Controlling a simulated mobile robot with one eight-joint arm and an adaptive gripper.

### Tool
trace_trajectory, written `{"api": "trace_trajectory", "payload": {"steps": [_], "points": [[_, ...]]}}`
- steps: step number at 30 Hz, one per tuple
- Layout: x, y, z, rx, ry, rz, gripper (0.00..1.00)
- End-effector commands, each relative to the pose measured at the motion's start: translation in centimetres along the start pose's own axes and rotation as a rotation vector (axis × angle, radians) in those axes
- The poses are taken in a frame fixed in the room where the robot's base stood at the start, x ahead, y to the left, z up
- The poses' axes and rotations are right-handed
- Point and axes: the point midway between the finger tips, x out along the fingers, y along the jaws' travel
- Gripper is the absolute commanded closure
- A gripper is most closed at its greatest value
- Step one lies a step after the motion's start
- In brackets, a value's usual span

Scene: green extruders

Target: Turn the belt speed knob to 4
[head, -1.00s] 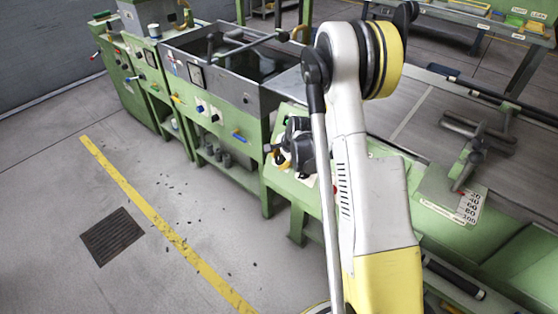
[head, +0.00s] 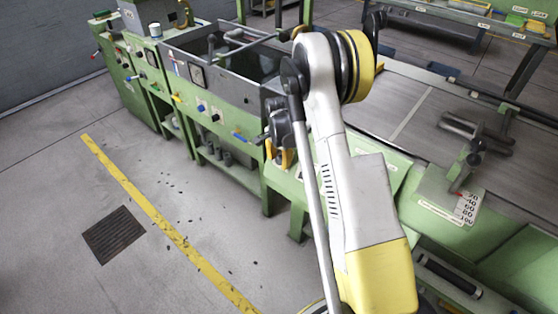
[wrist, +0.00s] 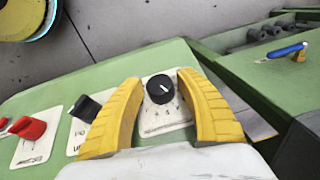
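A round black knob (wrist: 160,88) with a white pointer line sits on a white dial plate (wrist: 163,120) on the green panel, in the middle of the wrist view. Its pointer leans toward the upper right; the plate's markings are too small to read. My gripper (wrist: 157,84) is open, with one yellow finger on each side of the knob and a gap visible on both sides. In the head view my gripper (head: 281,155) hangs at the machine's front panel, and my arm hides the knob there.
In the wrist view a black switch (wrist: 85,108) and a red switch (wrist: 27,127) sit left of the knob on white plates. A blue-handled lever (wrist: 287,50) is at the right. In the head view the floor in front of the machine is open.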

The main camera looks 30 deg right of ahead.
Motion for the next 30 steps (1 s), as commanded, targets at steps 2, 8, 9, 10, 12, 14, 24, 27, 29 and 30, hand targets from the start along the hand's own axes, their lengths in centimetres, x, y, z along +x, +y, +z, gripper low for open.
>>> {"api": "trace_trajectory", "payload": {"steps": [2,8,9,10,12,14,24,27,29,30], "points": [[-0.3,0.0,0.0,0.000,0.000,0.000,0.58],[-3.3,0.0,0.0,0.000,0.000,0.000,0.58],[-4.2,0.0,0.0,0.000,0.000,0.000,0.58],[-4.9,0.0,0.0,0.000,0.000,0.000,0.58],[-6.6,0.0,0.0,0.000,0.000,0.000,0.58],[-7.9,0.0,0.0,0.000,0.000,0.000,0.58],[-11.9,0.0,0.0,0.000,0.000,0.000,0.58],[-12.1,0.0,0.0,0.000,0.000,0.000,0.58],[-12.0,0.0,0.0,0.000,0.000,0.000,0.58],[-12.0,0.0,0.0,0.000,0.000,0.000,0.58]]}}
